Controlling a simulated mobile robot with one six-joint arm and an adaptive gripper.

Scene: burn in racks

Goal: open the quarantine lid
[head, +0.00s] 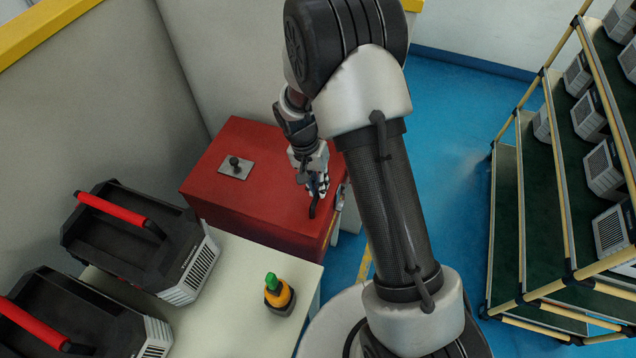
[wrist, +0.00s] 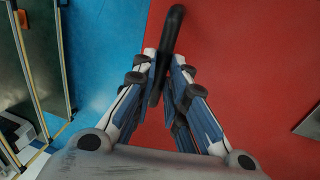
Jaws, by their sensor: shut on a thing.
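The quarantine box is a red box (head: 262,222) in the corner by the grey walls. Its red lid (head: 262,150) looks flat and closed on top. A black bar handle (head: 312,209) is at the lid's right front edge; it also shows in the wrist view (wrist: 174,28). My gripper (head: 318,188) reaches down to this handle. In the wrist view, my gripper's fingers (wrist: 166,62) are closed on both sides of the handle. The lower end of the handle is partly hidden between the fingers.
A black knob on a grey plate (head: 236,168) sits on the lid. A pale table (head: 225,300) in front holds two black units with red handles (head: 125,215) and a yellow-black button with a green top (head: 278,291). A rack (head: 520,220) stands right, beyond open blue floor (head: 440,130).

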